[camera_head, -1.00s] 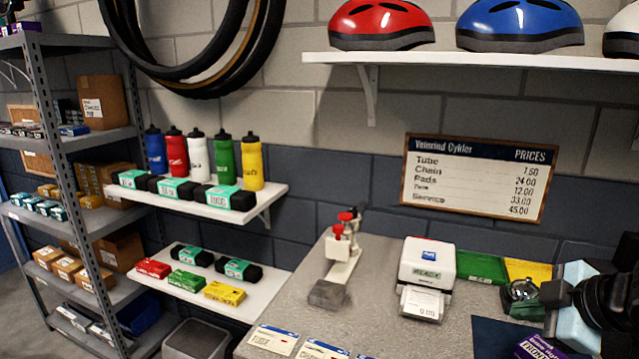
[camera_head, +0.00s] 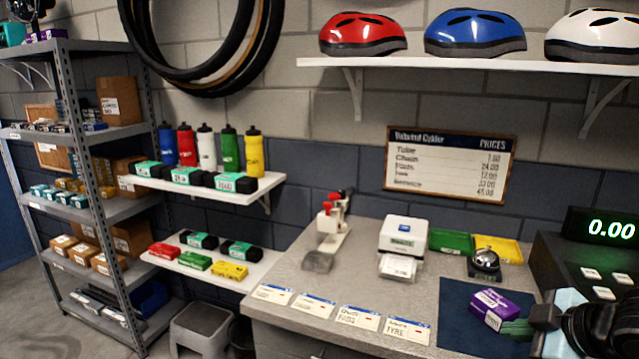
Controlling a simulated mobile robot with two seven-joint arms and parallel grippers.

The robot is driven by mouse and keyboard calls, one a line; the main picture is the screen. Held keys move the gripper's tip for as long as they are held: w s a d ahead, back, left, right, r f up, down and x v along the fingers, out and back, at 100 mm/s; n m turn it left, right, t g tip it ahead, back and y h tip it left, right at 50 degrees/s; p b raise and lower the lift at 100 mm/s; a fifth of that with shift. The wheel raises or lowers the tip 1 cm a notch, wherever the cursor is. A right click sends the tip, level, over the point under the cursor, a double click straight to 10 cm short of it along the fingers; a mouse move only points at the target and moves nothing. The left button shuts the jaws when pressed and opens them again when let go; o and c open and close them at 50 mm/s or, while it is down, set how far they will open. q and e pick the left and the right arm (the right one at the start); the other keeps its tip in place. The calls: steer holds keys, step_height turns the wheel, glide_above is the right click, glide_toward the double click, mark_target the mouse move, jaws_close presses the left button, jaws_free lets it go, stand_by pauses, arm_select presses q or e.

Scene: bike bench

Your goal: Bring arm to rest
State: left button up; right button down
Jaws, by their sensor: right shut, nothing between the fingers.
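My right gripper (camera_head: 517,329) is at the lower right, over the right part of the bench (camera_head: 455,263). Its green fingertips point left and are shut with nothing between them. Its dark body is cut off by the picture's edge. A purple box (camera_head: 490,308) lies on the dark blue mat (camera_head: 455,318), just beyond the fingertips; I cannot tell whether they touch. My left gripper is not in view.
A cash register (camera_head: 590,255) stands close behind my right gripper. A bell (camera_head: 485,262), yellow and green trays, a white label printer (camera_head: 403,236) and a red-topped tool (camera_head: 332,222) stand farther back. Several price cards line the front edge. Shelves fill the left.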

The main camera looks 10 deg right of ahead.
steer(key=s+a+f+m, duration=0.2)
steer(key=s+f+m, duration=0.15)
steer(key=f, duration=0.95)
steer(key=s+a+f+m, duration=0.2)
steer(key=s+f, duration=0.3)
steer(key=f, duration=0.7)
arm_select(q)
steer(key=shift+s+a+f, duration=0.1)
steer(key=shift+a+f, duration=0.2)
arm_select(e)
steer(key=s+a+f+m, duration=0.3)
steer(key=s+a+f, duration=0.9)
steer(key=s, duration=0.4)
steer(key=shift+a, duration=0.85)
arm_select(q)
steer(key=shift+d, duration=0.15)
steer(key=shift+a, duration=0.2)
arm_select(e)
steer(key=shift+d+h, duration=0.1)
steer(key=shift+h, duration=0.2)
